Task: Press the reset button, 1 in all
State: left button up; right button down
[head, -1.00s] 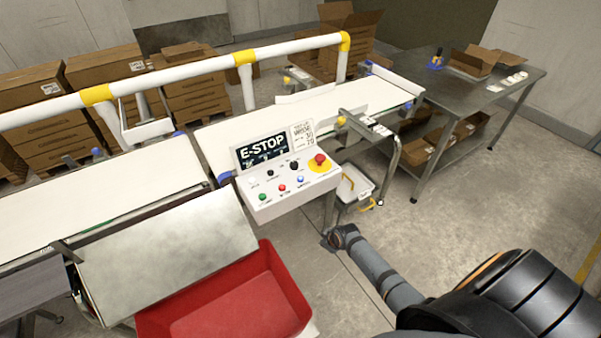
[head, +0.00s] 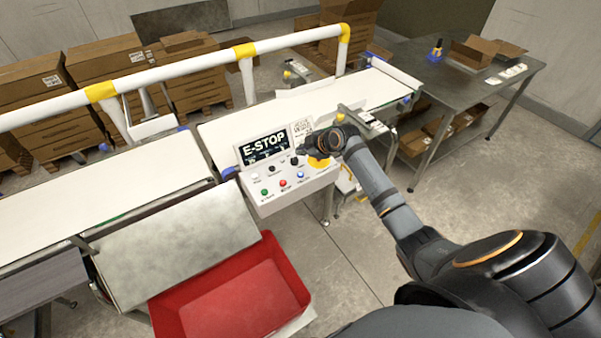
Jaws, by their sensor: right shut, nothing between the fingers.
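The white control box (head: 272,199) beside the belt carries a screen (head: 265,147) reading E-STOP. Its front row has a green button (head: 264,192), a red button (head: 283,183) and a blue button (head: 300,175). Behind them are a white button (head: 255,176), a small dark one and a black knob (head: 294,161). The labels are too small to read, so I cannot tell which is the reset button. My right gripper (head: 308,148) is shut and empty, over the box's back right part. It hides the red mushroom button on its yellow plate (head: 319,163). My left gripper is out of view.
A white belt (head: 230,128) runs behind the box, with a white and yellow rail (head: 180,71) beyond it. A red bin (head: 230,302) and a metal chute (head: 180,250) are in front. A steel table (head: 480,80) stands at the back right.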

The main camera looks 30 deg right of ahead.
dwell(0.3)
jog(key=b, duration=0.7)
send_over(302, 175)
notch_tip(302, 175, down, 8)
jog(key=shift+s+r, duration=0.1)
jog(key=shift+f, duration=0.55)
dwell(0.5)
jog(key=shift+f+b, duration=0.4)
jog(key=shift+f+b, duration=0.45)
jog(key=shift+f, duration=0.15)
dwell(0.5)
jog(key=shift+r, duration=0.1)
jog(key=shift+r+p, duration=0.85)
jog(key=shift+r, duration=0.05)
